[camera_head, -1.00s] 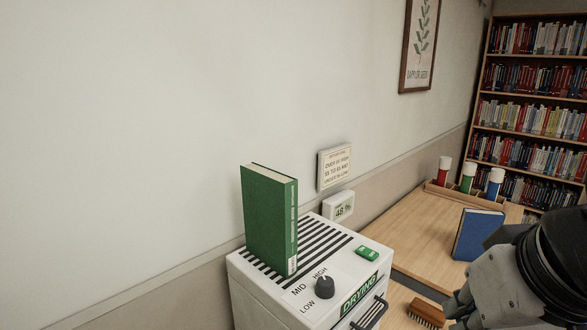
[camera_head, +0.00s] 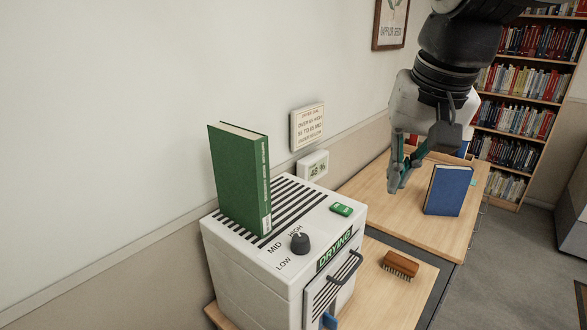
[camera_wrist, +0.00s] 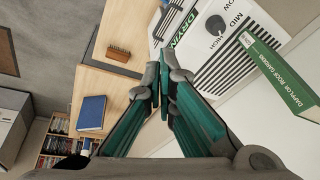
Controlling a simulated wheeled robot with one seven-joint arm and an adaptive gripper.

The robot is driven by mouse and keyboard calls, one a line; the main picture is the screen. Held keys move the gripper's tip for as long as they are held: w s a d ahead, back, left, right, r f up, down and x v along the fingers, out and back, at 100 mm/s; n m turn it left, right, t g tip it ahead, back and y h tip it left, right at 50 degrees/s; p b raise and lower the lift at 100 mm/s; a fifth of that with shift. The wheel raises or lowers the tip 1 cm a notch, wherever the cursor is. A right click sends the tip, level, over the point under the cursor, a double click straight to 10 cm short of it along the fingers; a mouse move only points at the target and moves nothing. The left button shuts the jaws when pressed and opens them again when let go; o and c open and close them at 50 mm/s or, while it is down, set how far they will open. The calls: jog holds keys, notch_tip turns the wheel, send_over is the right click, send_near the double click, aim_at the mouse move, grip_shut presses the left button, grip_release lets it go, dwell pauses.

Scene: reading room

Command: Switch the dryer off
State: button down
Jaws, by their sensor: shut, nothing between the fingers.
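The dryer (camera_head: 235,265) is a white box with black vent slots and a lit green "DRYING" sign (camera_head: 335,250). A green switch (camera_head: 341,209) sits on its top near the back right corner. A dark knob (camera_head: 300,243) stands among the marks LOW, MID and HIGH; it also shows in the wrist view (camera_wrist: 215,25). A green book (camera_head: 240,180) stands upright on the slots. My gripper (camera_head: 397,185) is shut and empty, above the table, right of the switch and higher. In the wrist view its fingertips (camera_wrist: 160,75) meet beside the dryer; the switch is not visible there.
A blue book (camera_head: 448,190) stands on the wooden table (camera_head: 390,200), and a brush (camera_head: 400,265) lies right of the dryer. A humidity display (camera_head: 314,166) and a sign (camera_head: 307,126) are on the wall behind. The dryer's front has a handle (camera_head: 346,267).

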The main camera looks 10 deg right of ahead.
jog(key=w+m+g+b, duration=0.1)
jog(key=w+m+g, duration=0.15)
jog(key=w, duration=0.95)
jog(key=m+b, duration=0.1)
jog(key=m, duration=0.2)
send_over(344, 210)
notch_tip(344, 210, down, 5)
jog(key=shift+g, duration=0.45)
notch_tip(344, 210, down, 14)
jog(key=p, duration=0.3)
